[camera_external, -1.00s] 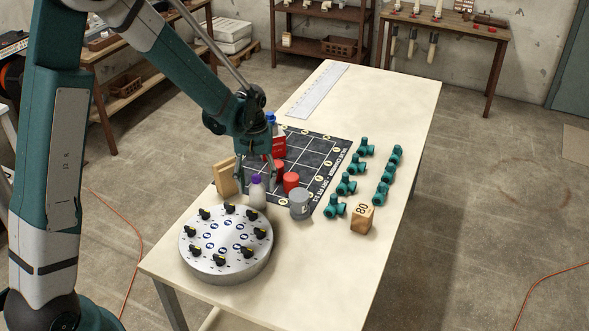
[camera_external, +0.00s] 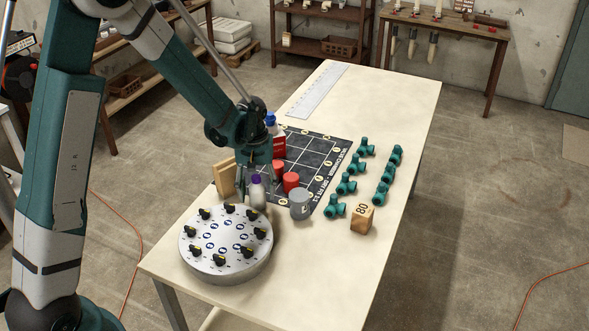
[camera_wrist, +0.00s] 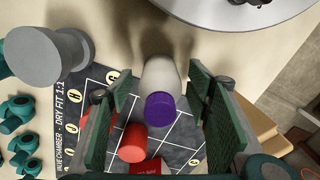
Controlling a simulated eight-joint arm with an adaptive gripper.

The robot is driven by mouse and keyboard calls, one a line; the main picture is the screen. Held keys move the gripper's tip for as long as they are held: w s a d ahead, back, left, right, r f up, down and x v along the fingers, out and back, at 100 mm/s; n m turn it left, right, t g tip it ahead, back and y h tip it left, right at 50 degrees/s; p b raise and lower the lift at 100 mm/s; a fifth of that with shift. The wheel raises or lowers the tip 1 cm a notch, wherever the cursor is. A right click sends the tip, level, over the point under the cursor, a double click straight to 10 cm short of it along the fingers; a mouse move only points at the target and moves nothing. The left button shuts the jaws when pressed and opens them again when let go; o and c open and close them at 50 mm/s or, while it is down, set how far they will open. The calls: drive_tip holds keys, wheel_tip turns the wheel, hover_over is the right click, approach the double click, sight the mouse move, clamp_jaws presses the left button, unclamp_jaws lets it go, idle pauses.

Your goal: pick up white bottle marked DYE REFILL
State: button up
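The white bottle with a purple cap (camera_external: 257,194) stands on the table at the near edge of the dark grid mat, behind the round dial plate. Its marking cannot be read in these frames. My gripper (camera_external: 258,186) is lowered around it from above. In the wrist view the white bottle (camera_wrist: 161,85) lies between the two green finger pads of my gripper (camera_wrist: 160,100). The fingers are open, with a visible gap on each side of the bottle.
Red cylinders (camera_external: 291,182) and a grey cylinder (camera_external: 300,204) stand close to the right. A wooden block (camera_external: 224,176) is close on the left. The dial plate (camera_external: 226,243) is in front.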

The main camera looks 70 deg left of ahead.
sight(256, 176)
drive_tip(key=c, duration=1)
drive_tip(key=shift+r, duration=0.1)
drive_tip(key=shift+r+p, duration=0.5)
drive_tip(key=shift+r, duration=4.45)
